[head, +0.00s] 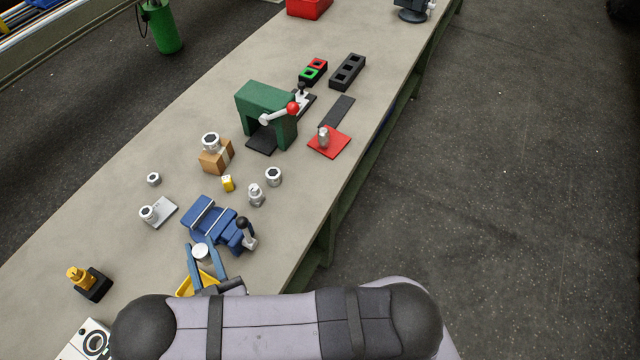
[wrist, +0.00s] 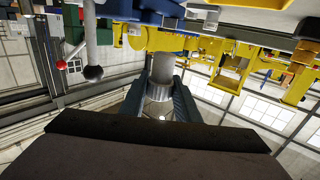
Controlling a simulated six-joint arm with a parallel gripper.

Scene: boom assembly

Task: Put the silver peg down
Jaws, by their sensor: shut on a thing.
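My gripper (head: 203,262) is at the front of the bench, just in front of the blue vise-like fixture (head: 205,222). Its two blue-grey fingers are shut on a silver peg (head: 200,250). In the wrist view the peg (wrist: 160,88) sits between the fingertips (wrist: 160,98), its end towards the camera shiny and its far part greyer. In the head view the round top of the peg shows, and its lower part is hidden. A yellow thing (head: 186,287) shows beside and below the fingers, partly covered by my arm. I cannot tell whether the peg touches anything below.
The fixture has a black-knobbed lever (head: 244,230). A black-and-yellow part (head: 92,285) is at left. A green press (head: 266,108) and red plate (head: 332,147) are farther back.

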